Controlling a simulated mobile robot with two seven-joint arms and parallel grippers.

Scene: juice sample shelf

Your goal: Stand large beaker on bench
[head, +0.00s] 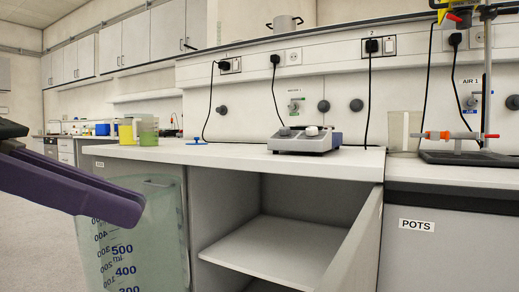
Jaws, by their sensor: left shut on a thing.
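The large beaker (150,255) is clear, greenish and marked with dark blue graduations such as 400 and 500. It is upright in the near left of the head view, in front of the bench, with its lower part cut off by the frame. My left gripper (137,205) has purple fingers and is shut on the beaker near its rim. The white bench top (225,157) lies behind the beaker, its surface above the open cupboard. My right gripper is not in view.
A hotplate-like device (304,139) stands on the bench middle, with a green container (148,131) and a yellow one (126,131) toward the left. A stand (487,95) is at right.

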